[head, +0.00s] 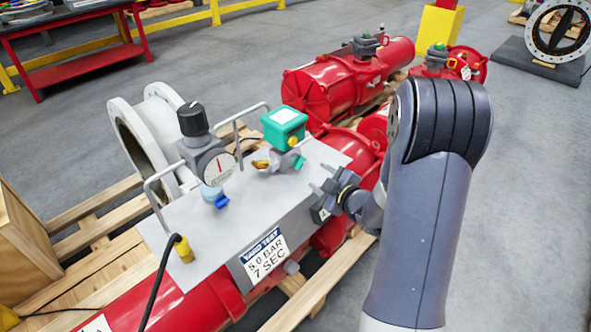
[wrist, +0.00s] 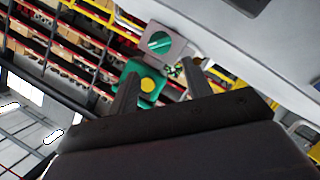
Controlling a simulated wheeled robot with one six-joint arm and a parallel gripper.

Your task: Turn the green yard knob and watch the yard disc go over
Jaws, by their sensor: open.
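A green box (head: 285,126) with a white top label stands on a grey valve body (head: 280,158) on the metal plate. In the wrist view my gripper's fingers (wrist: 160,68) point towards the box. A flanged ring with a dark disc (head: 562,33) stands at the far right.
The grey plate (head: 185,248) carries a gauge (head: 217,167) with a black knob (head: 192,119), wire handles and a black cable (head: 163,270). Red cylinders (head: 340,85) lie behind on pallets. A white flanged pipe (head: 158,115) stands at the left.

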